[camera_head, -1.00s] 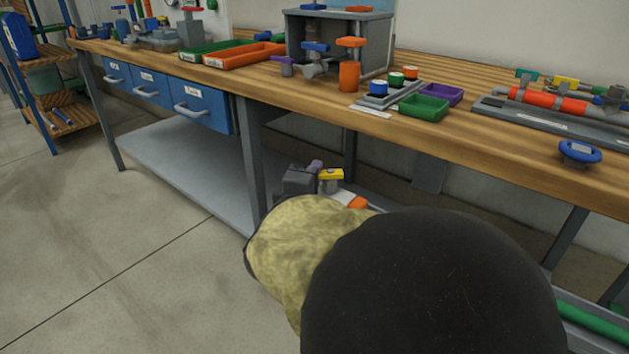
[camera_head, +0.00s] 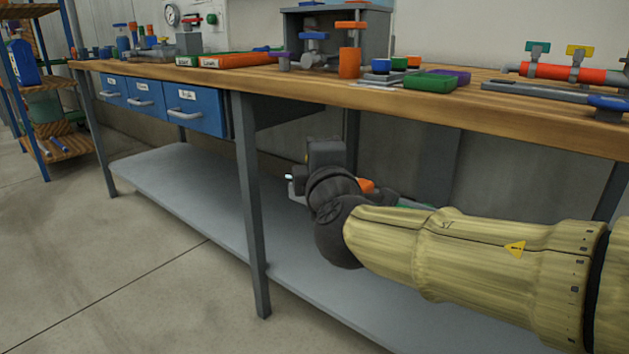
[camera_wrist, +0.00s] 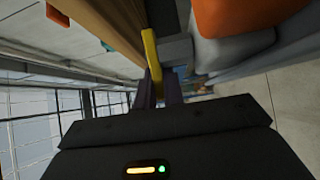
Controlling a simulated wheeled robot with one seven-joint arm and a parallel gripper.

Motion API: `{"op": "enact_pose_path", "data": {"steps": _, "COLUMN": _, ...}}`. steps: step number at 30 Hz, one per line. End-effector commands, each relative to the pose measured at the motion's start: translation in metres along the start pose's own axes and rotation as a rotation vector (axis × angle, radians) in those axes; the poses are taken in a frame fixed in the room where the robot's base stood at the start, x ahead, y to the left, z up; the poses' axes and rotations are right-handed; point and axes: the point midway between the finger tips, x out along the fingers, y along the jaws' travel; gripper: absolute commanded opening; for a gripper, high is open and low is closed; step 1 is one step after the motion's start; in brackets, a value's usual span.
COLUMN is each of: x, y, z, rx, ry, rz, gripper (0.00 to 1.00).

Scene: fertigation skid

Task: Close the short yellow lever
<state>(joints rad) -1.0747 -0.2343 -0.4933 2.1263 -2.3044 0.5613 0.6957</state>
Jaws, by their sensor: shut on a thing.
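The yellow lever (camera_wrist: 151,50) shows in the wrist view as a narrow strip running up from between my two purple fingers. My gripper (camera_wrist: 156,90) is shut on it, with one finger on each side. In the head view, my arm reaches under the front of the bench and my wrist hides the fingers and the lever there. An orange part (camera_head: 367,185) shows just behind my wrist. In the wrist view, a large orange part (camera_wrist: 245,15) and a grey rounded part (camera_wrist: 232,50) are to the right of the lever.
The wooden bench top (camera_head: 200,82) runs above my arm, with a grey lower shelf (camera_head: 185,185) beneath and a bench leg (camera_head: 250,205) left of my wrist. Another yellow lever (camera_head: 579,51) sits on a red pipe (camera_head: 562,71) on the bench. The floor at left is clear.

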Motion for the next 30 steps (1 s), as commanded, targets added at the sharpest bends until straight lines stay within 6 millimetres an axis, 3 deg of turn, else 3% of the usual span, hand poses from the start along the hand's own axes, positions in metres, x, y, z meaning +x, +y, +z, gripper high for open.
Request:
{"op": "enact_pose_path", "data": {"steps": 24, "x": -0.0023, "y": -0.0006, "z": -0.0007, "rx": -0.001, "ry": 0.088, "rz": -0.003, "gripper": 0.00}}
{"op": "enact_pose_path", "data": {"steps": 25, "x": -0.0022, "y": -0.0006, "z": -0.0007, "rx": -0.001, "ry": 0.088, "rz": -0.003, "gripper": 0.16}}
{"op": "enact_pose_path", "data": {"steps": 27, "x": -0.0022, "y": -0.0006, "z": -0.0005, "rx": -0.001, "ry": 0.087, "rz": -0.003, "gripper": 0.30}}
{"op": "enact_pose_path", "data": {"steps": 30, "x": -0.0021, "y": -0.0005, "z": -0.0001, "rx": 0.000, "ry": 0.086, "rz": -0.003, "gripper": 0.32}}
